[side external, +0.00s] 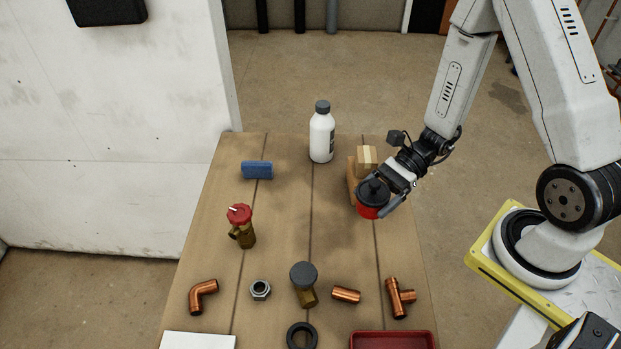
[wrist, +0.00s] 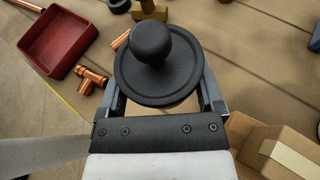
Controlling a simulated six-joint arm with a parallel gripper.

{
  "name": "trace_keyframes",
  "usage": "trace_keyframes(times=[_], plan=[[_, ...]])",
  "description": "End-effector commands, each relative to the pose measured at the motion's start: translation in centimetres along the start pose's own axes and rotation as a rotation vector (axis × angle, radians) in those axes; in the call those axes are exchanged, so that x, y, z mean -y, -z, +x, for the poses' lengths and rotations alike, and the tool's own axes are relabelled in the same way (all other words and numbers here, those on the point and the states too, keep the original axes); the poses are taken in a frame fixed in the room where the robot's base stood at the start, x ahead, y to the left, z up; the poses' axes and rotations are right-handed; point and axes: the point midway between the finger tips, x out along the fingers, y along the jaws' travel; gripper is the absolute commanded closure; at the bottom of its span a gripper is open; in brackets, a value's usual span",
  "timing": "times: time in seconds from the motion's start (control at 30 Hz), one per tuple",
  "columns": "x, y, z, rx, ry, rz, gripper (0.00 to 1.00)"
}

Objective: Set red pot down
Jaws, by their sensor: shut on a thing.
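The red pot (side external: 368,211) has a black lid with a round knob (side external: 373,184). It is at the right side of the table in the side external view. My gripper (side external: 380,200) is shut around the pot, one finger on each side. In the wrist view the lid (wrist: 158,75) hides most of the pot between the fingers. The pot looks upright. I cannot tell whether its base touches the table or hangs just above it.
A cardboard box (side external: 367,158) stands close behind the pot. Copper fittings (side external: 399,298) and a red tray (side external: 392,341) lie toward the front. The table (side external: 283,218) is clear left of the pot.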

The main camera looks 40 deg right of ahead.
Motion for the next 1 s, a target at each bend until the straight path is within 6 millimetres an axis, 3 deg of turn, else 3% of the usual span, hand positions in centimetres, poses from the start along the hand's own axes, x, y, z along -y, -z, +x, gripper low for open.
trace_keyframes(times=[0.6,1.0], plan=[[5.9,-1.6,6.0,0.012,0.279,0.115,1.00],[8.0,-2.0,8.1,0.008,0.414,0.170,1.00]])
